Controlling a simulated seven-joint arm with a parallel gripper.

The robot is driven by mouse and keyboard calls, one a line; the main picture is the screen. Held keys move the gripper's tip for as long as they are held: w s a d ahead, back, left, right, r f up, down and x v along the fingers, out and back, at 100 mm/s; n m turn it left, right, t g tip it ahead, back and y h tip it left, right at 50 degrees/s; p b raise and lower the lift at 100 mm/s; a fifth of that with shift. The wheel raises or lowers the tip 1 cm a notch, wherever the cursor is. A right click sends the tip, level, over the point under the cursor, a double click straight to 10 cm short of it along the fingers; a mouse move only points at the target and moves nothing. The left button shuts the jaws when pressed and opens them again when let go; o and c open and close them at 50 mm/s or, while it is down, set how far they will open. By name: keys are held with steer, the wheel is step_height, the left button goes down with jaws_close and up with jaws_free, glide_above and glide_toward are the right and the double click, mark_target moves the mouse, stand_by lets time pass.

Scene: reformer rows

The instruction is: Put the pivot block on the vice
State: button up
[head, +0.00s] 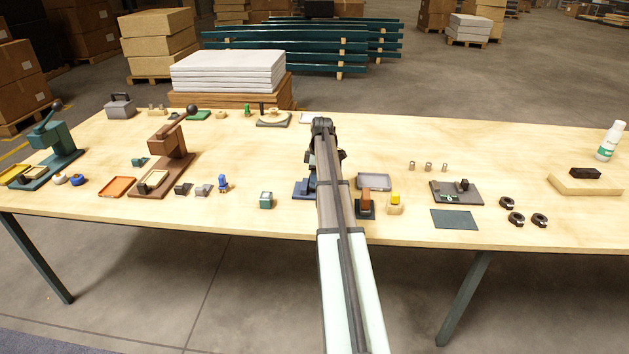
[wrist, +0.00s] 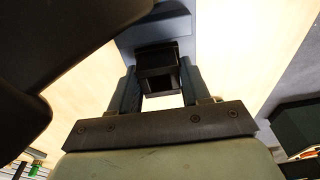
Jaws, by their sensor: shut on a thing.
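The blue vice (head: 303,188) stands near the front middle of the table, partly hidden behind my arm in the head view. In the wrist view its flat blue-grey surface (wrist: 155,32) lies just beyond my fingertips. My gripper (wrist: 160,78) is shut on a dark block, which I take to be the pivot block (wrist: 158,56). The block sits between the two fingers and overlaps the vice in this view. I cannot tell whether it touches the vice. In the head view my arm hides the fingers and the block.
A grey tray (head: 374,181) and a brown upright piece on a dark base (head: 365,203) stand close right of the vice. A small green-grey block (head: 266,199) is to its left. Farther right are a dark fixture plate (head: 470,195) and black rings (head: 516,218).

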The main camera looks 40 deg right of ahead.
steer(key=shift+f, duration=0.55)
steer(key=shift+f, duration=0.2)
steer(key=o, duration=1.2)
step_height(320, 180, up, 12)
steer(key=d, duration=0.1)
steer(key=shift+s+r, duration=0.15)
steer(key=shift+s, duration=0.3)
steer(key=shift+d, duration=0.1)
